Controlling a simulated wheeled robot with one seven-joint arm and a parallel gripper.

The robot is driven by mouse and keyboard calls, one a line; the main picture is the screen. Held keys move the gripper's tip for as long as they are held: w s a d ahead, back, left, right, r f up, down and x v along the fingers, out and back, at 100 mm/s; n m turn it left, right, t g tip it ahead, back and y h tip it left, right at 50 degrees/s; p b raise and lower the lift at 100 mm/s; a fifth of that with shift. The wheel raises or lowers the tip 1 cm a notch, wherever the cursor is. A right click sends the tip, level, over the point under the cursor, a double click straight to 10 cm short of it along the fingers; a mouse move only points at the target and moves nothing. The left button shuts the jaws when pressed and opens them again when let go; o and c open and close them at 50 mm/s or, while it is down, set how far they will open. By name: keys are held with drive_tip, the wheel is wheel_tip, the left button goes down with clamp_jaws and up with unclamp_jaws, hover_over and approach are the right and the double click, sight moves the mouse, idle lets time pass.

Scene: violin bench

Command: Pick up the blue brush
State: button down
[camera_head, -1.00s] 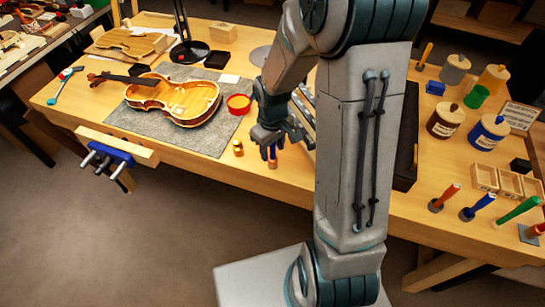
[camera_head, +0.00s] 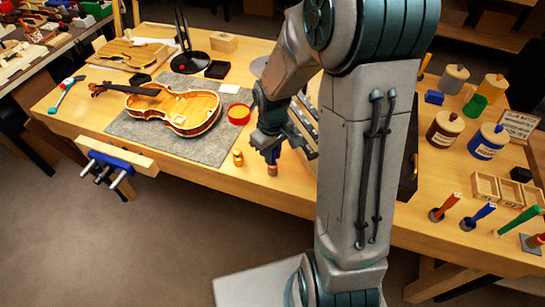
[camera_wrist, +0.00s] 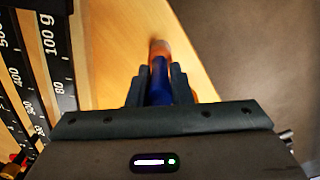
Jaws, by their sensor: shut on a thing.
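My gripper (camera_head: 271,148) is over the front edge of the bench, right of the small gold bottle. It is shut on the blue brush (camera_head: 272,157), which hangs upright with its copper-brown end (camera_head: 272,170) downward. In the wrist view the brush's blue part (camera_wrist: 159,82) sits between the two dark fingers of my gripper (camera_wrist: 158,92), and an orange-brown end shows beyond them. The fingers hide part of the brush. I cannot tell whether its lower end touches the bench top.
The gold bottle (camera_head: 238,158) and red round dish (camera_head: 239,114) stand close to the left. A violin (camera_head: 195,108) lies on a grey mat (camera_head: 215,148). Behind my arm is a dark case with marked weights.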

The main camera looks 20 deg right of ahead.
drive_tip(key=r, duration=0.1)
drive_tip(key=s+r, duration=0.1)
drive_tip(key=r, duration=0.1)
drive_tip(key=shift+a, duration=0.2)
drive_tip(key=s+a+r, duration=0.4)
drive_tip(key=s+r, duration=0.2)
drive_tip(key=s, duration=0.4)
drive_tip(key=shift+b, duration=0.35)
drive_tip(key=shift+w, duration=0.15)
idle(0.8)
